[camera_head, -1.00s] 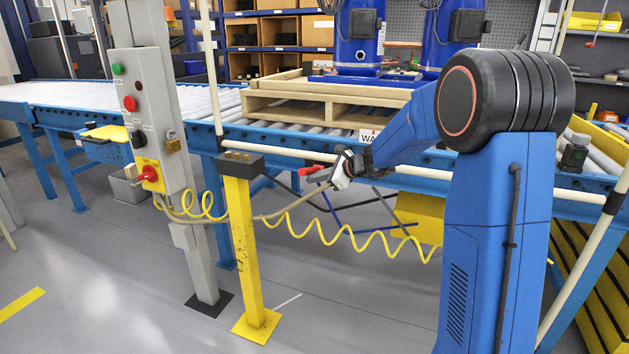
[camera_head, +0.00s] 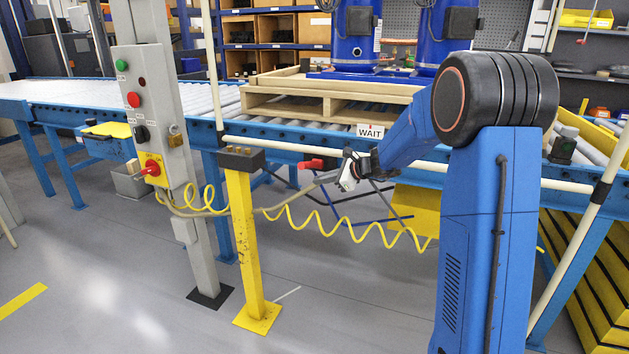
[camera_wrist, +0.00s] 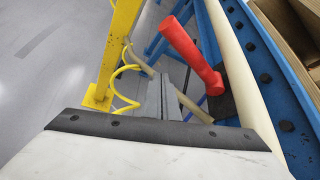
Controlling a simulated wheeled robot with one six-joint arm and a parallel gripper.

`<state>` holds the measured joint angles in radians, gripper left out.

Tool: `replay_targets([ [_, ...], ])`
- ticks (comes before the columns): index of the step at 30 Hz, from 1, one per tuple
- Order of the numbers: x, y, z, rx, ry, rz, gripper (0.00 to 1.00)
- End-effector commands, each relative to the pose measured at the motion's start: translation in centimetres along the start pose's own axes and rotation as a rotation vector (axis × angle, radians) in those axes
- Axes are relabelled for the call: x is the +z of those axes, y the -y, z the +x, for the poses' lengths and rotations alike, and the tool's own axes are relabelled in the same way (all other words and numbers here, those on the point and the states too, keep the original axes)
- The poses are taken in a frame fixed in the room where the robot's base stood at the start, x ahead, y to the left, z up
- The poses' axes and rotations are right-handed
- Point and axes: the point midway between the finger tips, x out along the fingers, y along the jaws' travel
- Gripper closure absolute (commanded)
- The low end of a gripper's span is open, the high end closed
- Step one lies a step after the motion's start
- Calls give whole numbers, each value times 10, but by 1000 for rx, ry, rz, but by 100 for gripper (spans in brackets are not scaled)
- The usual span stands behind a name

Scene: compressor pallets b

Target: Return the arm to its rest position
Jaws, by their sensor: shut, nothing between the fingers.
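My arm rises on the right of the head view, bent at a large black joint, its forearm reaching left and down. My gripper (camera_head: 350,171) is at the end of it, in front of the conveyor's near rail. Its fingers are small and partly unclear there. In the wrist view the grey fingers (camera_wrist: 170,97) are together with nothing between them. A red lever handle (camera_wrist: 190,52) is close to the right of the fingers, apart from them in that picture. The red handle (camera_head: 311,164) also shows just left of my gripper in the head view.
The roller conveyor (camera_head: 300,148) carries a wooden pallet (camera_head: 345,100) with blue compressors. A yellow post (camera_head: 245,250) with a coiled yellow hose (camera_head: 345,228) and a grey control post (camera_head: 160,110) stand to the left. A WAIT sign (camera_head: 370,132) hangs near my forearm. Floor at front left is clear.

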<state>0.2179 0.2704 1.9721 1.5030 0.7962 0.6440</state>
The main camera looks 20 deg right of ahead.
Motion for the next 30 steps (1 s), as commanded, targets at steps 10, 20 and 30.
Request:
replay_targets([
  [10,-7,20,-52,-2,-1,1,100],
  [20,-9,24,-68,1,-1,-1,100],
  [30,31,-41,-97,103,-46,-249,100],
])
